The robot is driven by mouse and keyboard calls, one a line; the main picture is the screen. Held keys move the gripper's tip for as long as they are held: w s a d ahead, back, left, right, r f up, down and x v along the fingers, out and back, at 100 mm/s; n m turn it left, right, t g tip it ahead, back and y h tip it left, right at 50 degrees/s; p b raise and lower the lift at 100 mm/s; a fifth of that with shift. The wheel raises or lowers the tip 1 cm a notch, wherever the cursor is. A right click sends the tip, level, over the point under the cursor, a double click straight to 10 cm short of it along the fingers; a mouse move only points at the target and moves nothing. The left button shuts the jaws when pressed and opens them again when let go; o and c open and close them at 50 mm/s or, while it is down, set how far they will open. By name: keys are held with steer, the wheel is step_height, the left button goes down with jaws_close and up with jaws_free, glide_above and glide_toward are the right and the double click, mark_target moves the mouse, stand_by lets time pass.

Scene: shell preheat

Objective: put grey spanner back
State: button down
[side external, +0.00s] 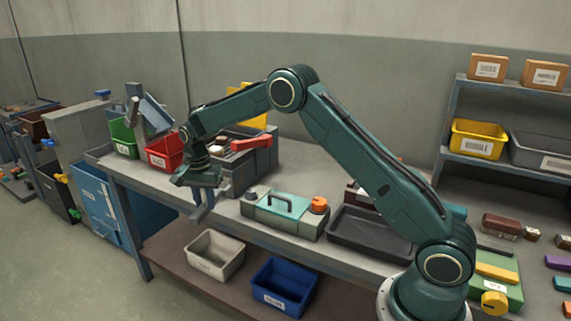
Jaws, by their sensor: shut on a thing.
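My gripper (203,208) points down at the front edge of the bench, left of the teal-lidded box. It is shut on a small grey thing, which I take to be the grey spanner. At this size its outline cannot be told apart from the grey fingers. The held thing is above or just in front of the bench edge; I cannot tell whether it touches. No other grey spanner can be made out on the bench, and no marked place for one is clear.
A grey box with a teal lid and orange knob (284,214) stands right of my gripper, beside a black tray (345,243). A red bin (163,154) and green bin (123,138) stand at left. White (213,255) and blue (283,287) bins sit on the lower shelf.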

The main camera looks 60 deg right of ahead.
steer(key=s+a+f+n, duration=0.2)
steer(key=s+n, duration=0.4)
steer(key=s, duration=0.3)
steer(key=s+a+f+n, duration=0.2)
steer(key=s+n, duration=0.5)
steer(key=s, duration=0.1)
steer(key=s+d+r+m+t, duration=0.1)
steer(key=s+d+r+m, duration=0.5)
steer(key=s+d+r, duration=0.75)
steer(key=w+d+m+h, duration=0.1)
steer(key=w+d+m, duration=0.4)
steer(key=d, duration=0.8)
steer(key=w+d+m+g, duration=0.1)
steer(key=w+d+m, duration=0.5)
steer(key=w+d, duration=0.5)
steer(key=shift+d+r+h, duration=0.3)
steer(key=shift+d+h, duration=0.1)
steer(key=shift+d, duration=0.9)
step_height(320, 180, down, 16)
steer(key=shift+r, duration=0.1)
steer(key=shift+f, duration=2.15)
